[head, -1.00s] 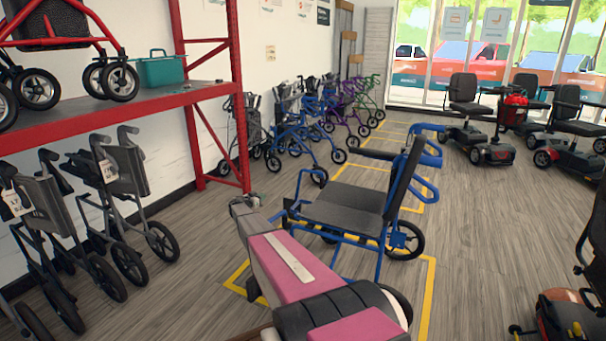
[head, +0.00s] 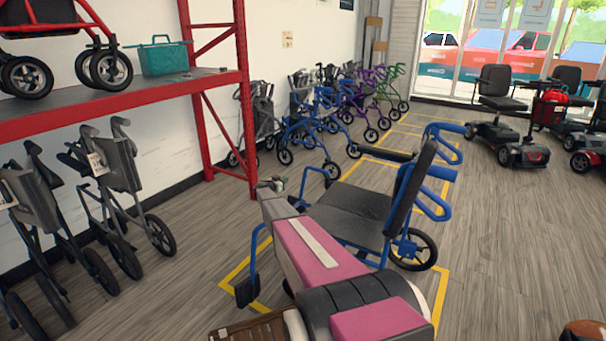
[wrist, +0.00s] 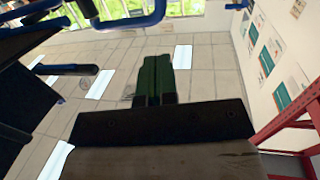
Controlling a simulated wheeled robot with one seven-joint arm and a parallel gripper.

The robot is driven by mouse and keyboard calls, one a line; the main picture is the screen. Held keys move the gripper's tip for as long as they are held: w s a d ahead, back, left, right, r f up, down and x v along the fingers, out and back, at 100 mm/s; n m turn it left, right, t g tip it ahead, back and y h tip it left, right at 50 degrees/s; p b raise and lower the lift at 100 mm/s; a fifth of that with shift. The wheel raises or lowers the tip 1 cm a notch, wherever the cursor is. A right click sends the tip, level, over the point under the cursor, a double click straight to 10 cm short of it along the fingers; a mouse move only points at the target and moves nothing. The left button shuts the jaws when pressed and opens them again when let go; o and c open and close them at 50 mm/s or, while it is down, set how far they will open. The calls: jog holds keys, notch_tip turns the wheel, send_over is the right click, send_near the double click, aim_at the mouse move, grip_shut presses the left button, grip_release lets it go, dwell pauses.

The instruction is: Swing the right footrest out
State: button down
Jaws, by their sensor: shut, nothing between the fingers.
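A blue-framed wheelchair (head: 350,212) with a black seat stands in the middle of the head view, its backrest to the right. A dark footplate (head: 246,290) hangs on a blue tube at its front left. I cannot tell for sure whether this is the right footrest; my arm hides much of the chair's front and the other footrest. My gripper (head: 276,184) shows small at the arm's far end, in front of the seat in the picture. In the wrist view its dark green fingers (wrist: 157,78) are together and empty. Blue tubes (wrist: 115,22) of the chair show at the upper left there, apart from the fingers.
A red shelf (head: 120,100) stands at the left with folded rollators (head: 120,190) below it. More rollators (head: 320,115) line the wall behind. Scooters (head: 505,120) stand at the right. The floor right of the wheelchair is clear.

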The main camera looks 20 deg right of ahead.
jog(key=x, duration=1.4)
